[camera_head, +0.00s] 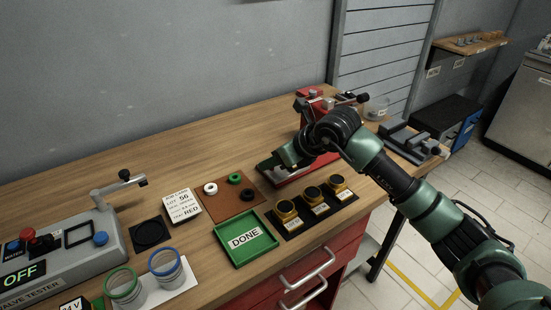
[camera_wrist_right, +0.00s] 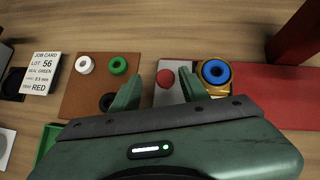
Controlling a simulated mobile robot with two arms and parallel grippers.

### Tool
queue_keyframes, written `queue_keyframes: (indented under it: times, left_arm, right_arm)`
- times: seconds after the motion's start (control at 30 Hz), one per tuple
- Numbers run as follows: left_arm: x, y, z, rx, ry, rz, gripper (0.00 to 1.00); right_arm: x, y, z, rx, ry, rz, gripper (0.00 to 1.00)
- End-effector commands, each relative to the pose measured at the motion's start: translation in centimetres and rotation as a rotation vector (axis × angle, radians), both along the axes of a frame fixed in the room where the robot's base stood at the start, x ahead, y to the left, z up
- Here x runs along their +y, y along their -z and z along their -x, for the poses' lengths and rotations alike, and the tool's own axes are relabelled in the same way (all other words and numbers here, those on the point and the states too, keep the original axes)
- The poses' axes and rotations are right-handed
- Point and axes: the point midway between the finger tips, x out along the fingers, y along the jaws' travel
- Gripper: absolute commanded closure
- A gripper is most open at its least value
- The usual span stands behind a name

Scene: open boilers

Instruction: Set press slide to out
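The red press (camera_head: 312,100) stands towards the back right of the bench, with a long red base. In the right wrist view its red base (camera_wrist_right: 275,95) runs to the right. A grey slide plate (camera_wrist_right: 178,68) with a red knob (camera_wrist_right: 166,78) lies at the base's left end. A gold holder with a blue ring (camera_wrist_right: 215,71) sits beside the knob. My right gripper (camera_wrist_right: 160,90) is open, with its fingers apart on either side of the red knob; contact cannot be told. In the head view my right arm hides much of the slide. My left gripper is not in view.
A brown mat (camera_head: 232,195) with rings and a green DONE tray (camera_head: 244,240) lie left of the press. Gold cups (camera_head: 312,195) stand in front. A valve tester (camera_head: 65,260) is at the far left. A grey vise (camera_head: 410,140) stands right of the press.

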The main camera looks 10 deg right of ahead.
Motion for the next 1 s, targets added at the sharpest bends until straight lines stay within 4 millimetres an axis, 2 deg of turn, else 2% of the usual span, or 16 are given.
queue_keyframes:
  times: [0.17,0.6,1.0]
  left_arm:
    - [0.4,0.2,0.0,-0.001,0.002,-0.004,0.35]
    - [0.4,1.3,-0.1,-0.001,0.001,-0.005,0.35]
    - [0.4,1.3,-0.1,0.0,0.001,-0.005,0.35]
  right_arm:
    - [-0.4,-0.4,0.3,-0.002,0.002,0.001,0.55]
    - [-2.7,-5.0,4.2,-0.003,-0.001,0.002,0.55]
    - [-2.9,-5.5,4.6,0.0,-0.001,0.001,0.55]
